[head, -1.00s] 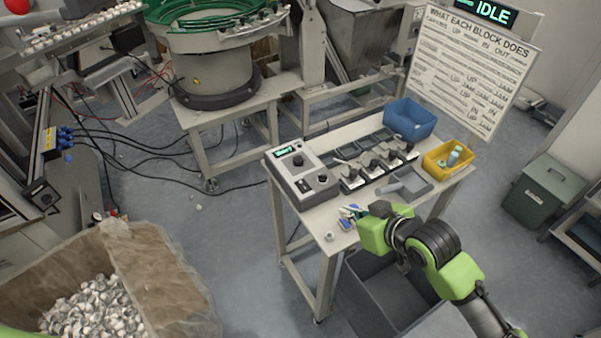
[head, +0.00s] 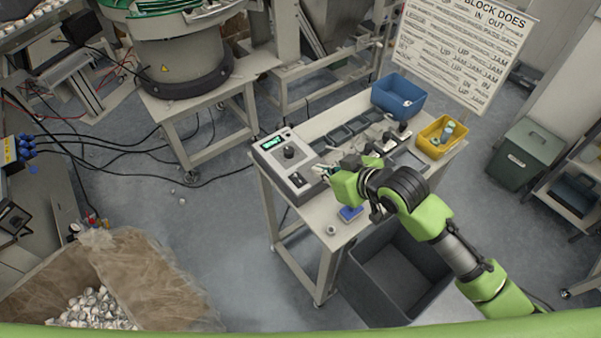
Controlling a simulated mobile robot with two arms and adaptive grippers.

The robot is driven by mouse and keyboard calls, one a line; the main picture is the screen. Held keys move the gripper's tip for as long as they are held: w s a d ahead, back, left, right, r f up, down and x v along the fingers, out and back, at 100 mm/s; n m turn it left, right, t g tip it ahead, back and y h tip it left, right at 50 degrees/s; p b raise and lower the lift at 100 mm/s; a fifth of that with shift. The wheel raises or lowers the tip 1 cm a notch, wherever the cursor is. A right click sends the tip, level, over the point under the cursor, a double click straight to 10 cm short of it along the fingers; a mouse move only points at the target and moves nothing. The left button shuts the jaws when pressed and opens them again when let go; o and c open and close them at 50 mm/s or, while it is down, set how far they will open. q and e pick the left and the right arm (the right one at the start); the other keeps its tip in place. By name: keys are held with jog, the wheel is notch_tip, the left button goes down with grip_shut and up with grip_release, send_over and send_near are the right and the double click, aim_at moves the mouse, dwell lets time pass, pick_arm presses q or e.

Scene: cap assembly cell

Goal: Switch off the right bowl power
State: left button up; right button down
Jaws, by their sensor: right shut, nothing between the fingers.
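The grey bowl control box (head: 268,158) stands at the left end of the bench. It has a lit green display (head: 272,142), a black knob (head: 288,152) and a dark switch (head: 297,180) near its front edge. My right gripper (head: 319,172) is shut and empty, with its fingertips at the right side of the box, close to the switch. I cannot tell whether they touch the box. The gripper hides the second knob at the box's right. The bowl feeder (head: 180,62) with its green bowl stands behind. My left gripper is out of view.
On the bench (head: 333,262) are a blue bin (head: 400,98), a yellow bin (head: 437,138), small blocks and a blue item (head: 350,213). A dark open crate (head: 390,280) lies below my right arm. A cardboard box of caps (head: 150,285) is at lower left.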

aim_at(297, 177)
jog(key=p+x, duration=0.1)
jog(key=x, duration=0.5)
jog(key=shift+w+a, duration=0.15)
jog(key=shift+w, duration=0.05)
jog(key=f, duration=0.1)
jog(key=w+a+f+p, duration=0.1)
jog(key=f, duration=0.1)
jog(key=w+f, duration=0.1)
jog(key=shift+w+a+f, duration=0.1)
jog(key=shift+a+f, duration=0.15)
jog(key=shift+f, duration=0.15)
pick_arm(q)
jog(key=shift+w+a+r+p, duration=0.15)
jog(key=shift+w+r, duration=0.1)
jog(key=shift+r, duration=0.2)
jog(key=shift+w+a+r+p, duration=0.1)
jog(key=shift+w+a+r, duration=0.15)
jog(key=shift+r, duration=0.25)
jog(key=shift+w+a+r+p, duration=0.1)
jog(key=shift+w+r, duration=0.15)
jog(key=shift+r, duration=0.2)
pick_arm(e)
jog(key=shift+f, duration=0.65)
